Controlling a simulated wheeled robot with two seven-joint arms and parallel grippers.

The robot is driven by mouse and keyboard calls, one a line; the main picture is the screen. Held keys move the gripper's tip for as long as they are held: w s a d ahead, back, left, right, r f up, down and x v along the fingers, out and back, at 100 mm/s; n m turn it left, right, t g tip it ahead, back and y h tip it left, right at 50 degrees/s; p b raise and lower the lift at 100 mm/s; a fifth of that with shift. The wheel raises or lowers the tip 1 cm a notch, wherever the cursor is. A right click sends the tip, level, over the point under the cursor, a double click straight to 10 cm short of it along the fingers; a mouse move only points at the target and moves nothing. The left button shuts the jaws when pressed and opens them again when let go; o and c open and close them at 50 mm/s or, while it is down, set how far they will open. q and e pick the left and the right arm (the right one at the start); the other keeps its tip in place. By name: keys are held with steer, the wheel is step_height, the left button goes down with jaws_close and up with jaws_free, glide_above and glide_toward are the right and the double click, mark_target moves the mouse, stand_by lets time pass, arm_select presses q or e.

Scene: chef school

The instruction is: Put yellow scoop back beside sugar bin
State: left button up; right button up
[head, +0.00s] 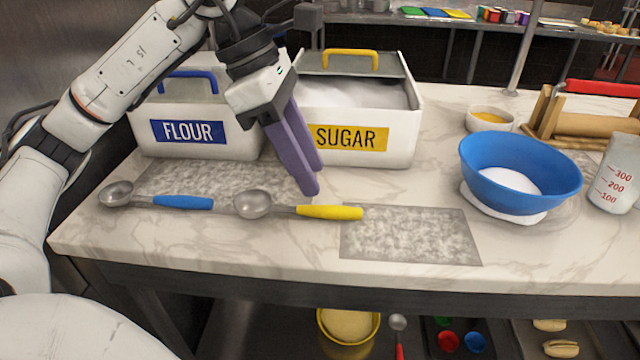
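The yellow scoop (331,212) lies on the counter in front of the bins, its metal bowl pointing left and its handle tip at the right mat's upper left corner. The white sugar bin (403,140) stands behind it, with a yellow label, its lid tilted back and white sugar inside. My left gripper (314,182) reaches down in front of the sugar bin, its purple fingertips just above and behind the yellow handle in the picture. It holds nothing visible; the finger gap is unclear from this angle. My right gripper is out of view.
A blue scoop (182,202) lies left of the yellow one, before the flour bin (230,140). A speckled grey mat (410,236) lies at front right, another (200,178) at left. A blue bowl (520,170) and a measuring cup (615,175) stand at right.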

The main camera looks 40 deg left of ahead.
arm_select(q)
steer(key=v, duration=0.5)
steer(key=shift+s+a+r+p, duration=0.1)
steer(key=shift+r+p, duration=0.25)
stand_by(0.8)
